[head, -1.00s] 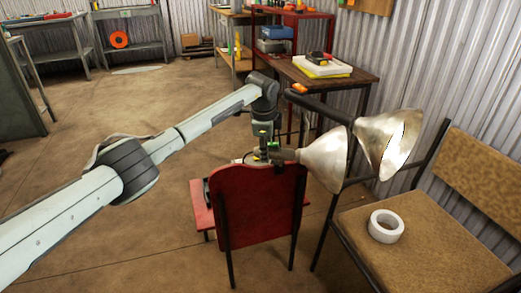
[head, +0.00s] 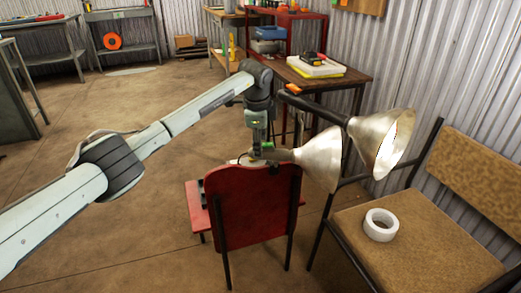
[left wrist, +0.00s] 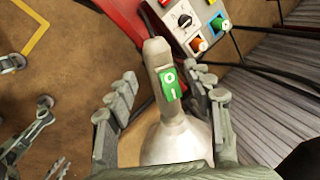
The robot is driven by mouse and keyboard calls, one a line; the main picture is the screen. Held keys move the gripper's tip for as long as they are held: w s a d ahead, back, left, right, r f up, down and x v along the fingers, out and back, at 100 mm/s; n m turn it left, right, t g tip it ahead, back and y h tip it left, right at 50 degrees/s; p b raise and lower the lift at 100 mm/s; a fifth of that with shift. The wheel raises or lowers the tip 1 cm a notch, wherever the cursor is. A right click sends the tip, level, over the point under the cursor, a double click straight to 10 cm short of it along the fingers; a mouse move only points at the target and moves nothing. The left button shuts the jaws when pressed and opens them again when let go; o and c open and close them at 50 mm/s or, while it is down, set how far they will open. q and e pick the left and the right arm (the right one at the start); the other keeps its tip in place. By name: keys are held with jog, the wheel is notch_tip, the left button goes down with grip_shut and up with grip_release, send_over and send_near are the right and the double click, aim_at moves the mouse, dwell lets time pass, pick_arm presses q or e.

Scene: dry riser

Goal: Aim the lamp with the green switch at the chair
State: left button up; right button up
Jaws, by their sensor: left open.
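The lamp with the green switch has a pale metal shade (head: 318,157) in the head view, its wide mouth turned right. In the left wrist view, its green switch (left wrist: 171,84) is on the grey neck and its shade (left wrist: 178,142) is below. My left gripper (head: 264,152) is at the lamp's neck. Its open fingers (left wrist: 160,92) are on either side of the neck, with visible gaps. A second lamp's shade (head: 380,140) is behind, to the right. A red chair (head: 250,208) stands in front of the gripper; a brown chair (head: 405,240) is at right.
A white tape roll (head: 381,225) lies on the brown chair's seat. A dark wooden table (head: 335,83) stands behind the lamps. A panel with coloured knobs (left wrist: 190,22) is close to the lamp in the left wrist view.

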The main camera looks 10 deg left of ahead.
pick_arm(q)
jog(key=v, duration=0.8)
jog(key=shift+s+r, duration=0.1)
